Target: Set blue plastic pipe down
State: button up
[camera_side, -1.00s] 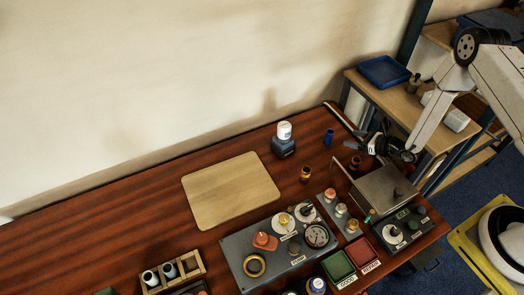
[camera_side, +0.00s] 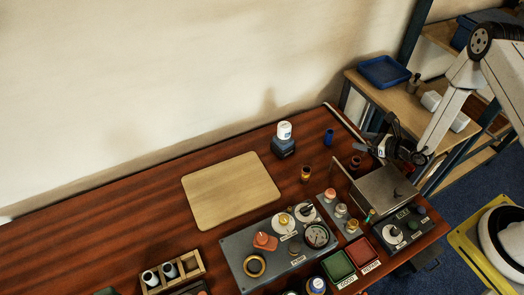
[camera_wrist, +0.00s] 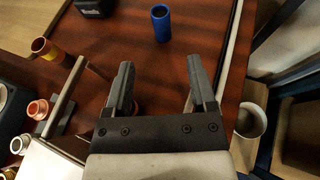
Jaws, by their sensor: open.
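The blue plastic pipe (camera_side: 329,137) stands upright on the wooden table near its back right edge. It also shows in the wrist view (camera_wrist: 161,22), ahead of the fingertips and apart from them. My gripper (camera_side: 378,140) is open and empty, to the right of the pipe in the side view. In the wrist view its two fingers (camera_wrist: 160,75) are spread, with bare table between their tips.
A copper-coloured fitting (camera_side: 306,173) stands left of a metal box (camera_side: 384,190) with a raised plate. A dark device with a white top (camera_side: 284,139) stands left of the pipe. A tan board (camera_side: 230,190) lies bare. A shelf with a blue tray (camera_side: 384,71) is behind.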

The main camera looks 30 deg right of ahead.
jog(key=s+a+r+n+g+y, duration=0.4)
jog(key=s+a+r+n+g, duration=0.4)
jog(key=a+r+n+g, duration=0.55)
jog(key=s+d+r+n+t+h, duration=0.1)
jog(key=s+d+r+n+h, duration=0.1)
jog(key=n, duration=0.7)
jog(key=s+d+r+n+t+h, duration=0.2)
jog(key=s+r+n+h, duration=0.3)
jog(key=r+n+h, duration=0.2)
jog(key=shift+r+n, duration=0.55)
jog(key=shift+n, duration=0.4)
